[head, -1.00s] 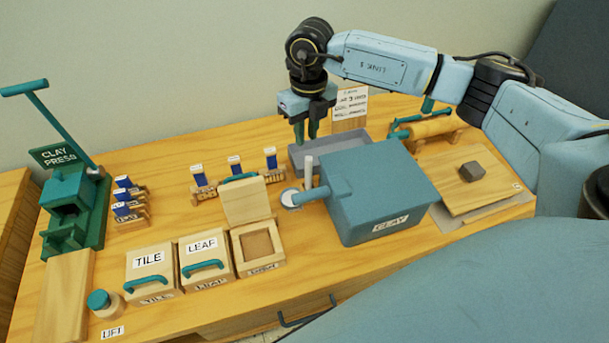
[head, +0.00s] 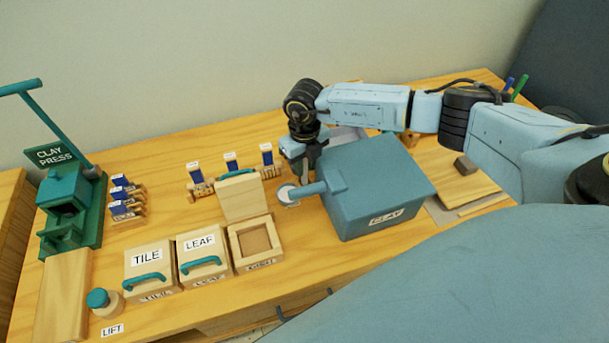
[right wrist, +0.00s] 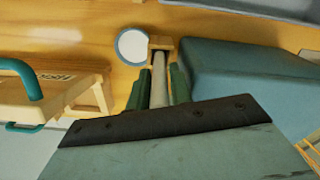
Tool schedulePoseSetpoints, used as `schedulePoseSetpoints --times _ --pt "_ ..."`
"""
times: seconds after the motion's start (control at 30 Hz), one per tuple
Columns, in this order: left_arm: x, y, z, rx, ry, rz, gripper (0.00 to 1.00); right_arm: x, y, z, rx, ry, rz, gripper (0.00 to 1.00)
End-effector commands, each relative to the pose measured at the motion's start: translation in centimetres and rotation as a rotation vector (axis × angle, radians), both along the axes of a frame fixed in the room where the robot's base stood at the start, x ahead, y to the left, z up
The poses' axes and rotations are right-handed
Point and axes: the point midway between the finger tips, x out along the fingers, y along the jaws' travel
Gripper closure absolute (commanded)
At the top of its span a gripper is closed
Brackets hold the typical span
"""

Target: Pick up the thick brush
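A pale, thick upright rod, which looks like the brush handle, shows in the right wrist view (right wrist: 158,82), with a wooden block at its far end. No bristles can be made out. In the head view my right gripper and the clay box hide it. My right gripper (head: 307,165) points down just left of the clay box. In the right wrist view its green fingers (right wrist: 157,88) stand one on each side of the rod, apparently open; firm contact cannot be made out. My left gripper is not in view.
The teal clay box (head: 375,190) stands close right of the gripper, its teal handle reaching left towards a round white disc (head: 287,194). An open wooden box (head: 256,243) is in front. Stamps (head: 231,163) stand to the left.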

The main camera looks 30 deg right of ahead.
Motion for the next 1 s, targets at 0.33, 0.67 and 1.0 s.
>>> schedulePoseSetpoints --times 0.33,0.67,1.0 --pt "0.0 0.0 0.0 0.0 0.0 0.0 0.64 0.0 0.0 -0.4 0.0 -0.001 0.001 0.88" --pt "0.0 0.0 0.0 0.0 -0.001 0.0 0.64 0.0 0.0 -0.3 0.0 -0.001 0.001 1.0" --pt "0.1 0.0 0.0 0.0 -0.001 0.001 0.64 0.2 0.0 4.3 0.002 -0.007 0.001 1.0"
